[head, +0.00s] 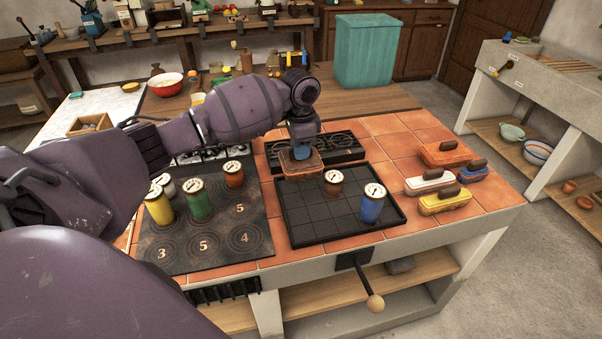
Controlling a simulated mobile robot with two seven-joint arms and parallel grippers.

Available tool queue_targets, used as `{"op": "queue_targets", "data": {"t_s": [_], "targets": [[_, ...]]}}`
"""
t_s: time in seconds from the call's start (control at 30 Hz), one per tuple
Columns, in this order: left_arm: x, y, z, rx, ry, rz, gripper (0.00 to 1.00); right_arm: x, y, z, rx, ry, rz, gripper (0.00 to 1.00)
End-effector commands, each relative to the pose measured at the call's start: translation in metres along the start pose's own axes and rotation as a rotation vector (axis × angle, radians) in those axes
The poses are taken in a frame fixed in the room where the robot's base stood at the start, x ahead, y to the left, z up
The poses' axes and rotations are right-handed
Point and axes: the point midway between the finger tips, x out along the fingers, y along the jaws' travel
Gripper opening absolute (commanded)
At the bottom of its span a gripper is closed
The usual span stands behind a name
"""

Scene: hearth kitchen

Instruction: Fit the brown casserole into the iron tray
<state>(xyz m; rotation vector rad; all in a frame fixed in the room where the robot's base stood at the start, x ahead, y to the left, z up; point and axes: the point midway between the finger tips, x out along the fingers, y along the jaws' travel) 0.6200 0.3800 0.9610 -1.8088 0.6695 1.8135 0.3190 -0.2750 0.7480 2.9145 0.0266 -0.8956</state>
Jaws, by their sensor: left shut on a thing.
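My left gripper (301,150) comes down from above, shut on a brownish box-shaped thing, which looks like the brown casserole (299,163). The gripper hides part of its top. It is over the back left corner of the black gridded iron tray (310,228); I cannot tell whether it touches the tray. A brown jar (333,184) and a blue jar (372,204), both with dial-like pale tops, stand upright in the tray. My right gripper is not in view.
Orange (445,153), white (430,181), yellow (445,202) and blue (473,175) lidded dishes stand right of the tray. Left is a dark numbered board (205,255) with several jars, including a green one (197,200). A teal bin (364,52) stands behind.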

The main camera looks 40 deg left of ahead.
Motion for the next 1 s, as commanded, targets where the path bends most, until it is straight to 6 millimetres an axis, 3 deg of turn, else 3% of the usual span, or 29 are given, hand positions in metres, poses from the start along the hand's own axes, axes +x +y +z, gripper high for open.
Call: {"op": "queue_targets", "data": {"t_s": [0.1, 0.37, 0.7, 1.0], "targets": [[0.015, -0.001, 0.0, -0.001, 0.001, -0.002, 0.0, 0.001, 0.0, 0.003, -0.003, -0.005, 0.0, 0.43], [0.028, -0.001, -0.001, -0.001, 0.002, -0.002, 0.0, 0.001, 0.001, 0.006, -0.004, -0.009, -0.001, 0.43], [0.076, -0.001, 0.0, -0.001, 0.001, -0.001, 0.0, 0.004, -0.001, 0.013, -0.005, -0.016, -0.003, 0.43], [0.077, -0.001, -0.001, -0.001, 0.003, -0.003, 0.0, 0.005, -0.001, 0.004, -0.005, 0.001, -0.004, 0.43]]}}
